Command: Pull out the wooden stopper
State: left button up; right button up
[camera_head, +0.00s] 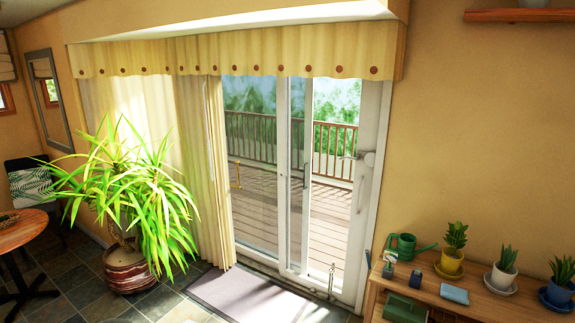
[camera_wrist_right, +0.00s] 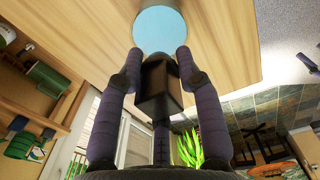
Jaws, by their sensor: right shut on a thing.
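My right gripper (camera_wrist_right: 158,53) shows in the right wrist view, its two dark purple-grey fingers at either side of the lower edge of a light blue round thing (camera_wrist_right: 160,27). It is shut on this thing, which lies against or before a pale wooden surface (camera_wrist_right: 85,22). I cannot tell what the blue thing is. I cannot make out a wooden stopper in either view. My left gripper is not in view, and neither gripper shows in the head view.
In the head view, a wooden shelf unit (camera_head: 490,303) at the right bears a green watering can (camera_head: 405,247), potted plants and a folded blue cloth (camera_head: 454,294). A glass sliding door (camera_head: 300,180) stands mid-view with a mat (camera_head: 245,292) before it. A large potted plant (camera_head: 128,268) stands left.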

dwell(0.3)
jog(key=shift+r+p, duration=2.1)
jog(key=shift+r, duration=0.55)
jog(key=shift+f, duration=0.1)
